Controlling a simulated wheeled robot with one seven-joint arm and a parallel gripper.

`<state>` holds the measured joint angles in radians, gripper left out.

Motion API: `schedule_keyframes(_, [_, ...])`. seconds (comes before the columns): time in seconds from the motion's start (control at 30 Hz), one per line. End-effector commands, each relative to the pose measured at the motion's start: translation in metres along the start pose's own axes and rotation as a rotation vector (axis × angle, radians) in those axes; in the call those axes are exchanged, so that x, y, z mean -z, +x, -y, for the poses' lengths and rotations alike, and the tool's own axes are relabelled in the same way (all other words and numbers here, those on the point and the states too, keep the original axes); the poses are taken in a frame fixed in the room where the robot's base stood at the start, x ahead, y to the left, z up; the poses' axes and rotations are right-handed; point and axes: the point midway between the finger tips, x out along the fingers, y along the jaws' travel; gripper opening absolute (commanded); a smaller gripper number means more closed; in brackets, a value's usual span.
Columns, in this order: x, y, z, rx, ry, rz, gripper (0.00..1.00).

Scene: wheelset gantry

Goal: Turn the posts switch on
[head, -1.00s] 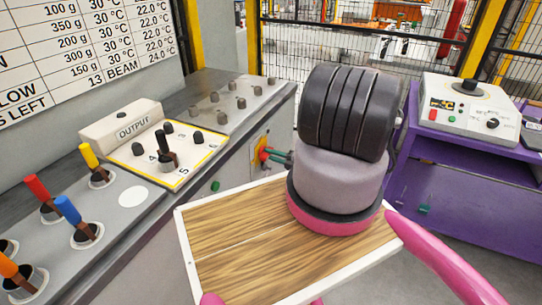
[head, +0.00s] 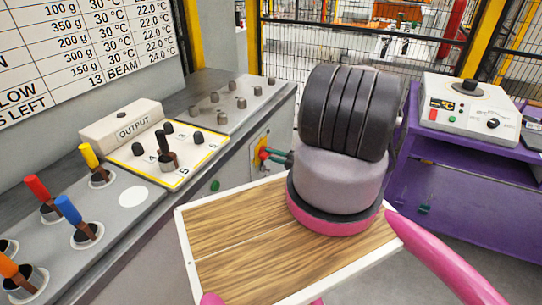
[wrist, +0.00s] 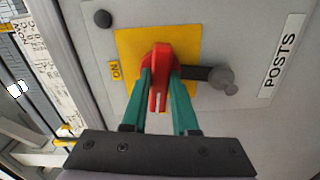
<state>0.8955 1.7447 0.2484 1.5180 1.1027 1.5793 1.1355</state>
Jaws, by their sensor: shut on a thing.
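The posts switch is a red knob (wrist: 160,62) on a yellow plate (wrist: 128,45), in the middle of the wrist view. An "ON" label (wrist: 115,71) is at the plate's left edge there, and a "POSTS" label (wrist: 279,60) is farther right. The knob's bar runs up and down in the wrist picture, not toward "ON". My gripper (wrist: 160,85) has green fingers shut on the red knob, one on each side. In the head view, my gripper (head: 276,157) reaches the yellow plate (head: 261,144) on the console's side, partly behind the black rollers of my arm.
A dark grey lever (wrist: 215,77) sticks out right of the knob in the wrist view. The console (head: 225,95) with an output box (head: 122,124) and coloured levers stands at left. A purple bench (head: 440,180) stands at right, with a fence behind.

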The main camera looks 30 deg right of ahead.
Motion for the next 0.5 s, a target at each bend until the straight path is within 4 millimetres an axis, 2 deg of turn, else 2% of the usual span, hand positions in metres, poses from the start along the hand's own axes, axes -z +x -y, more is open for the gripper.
schedule_keyframes(0.5, [0.0001,-0.0011,0.0014,0.004,0.476,0.001,0.00])
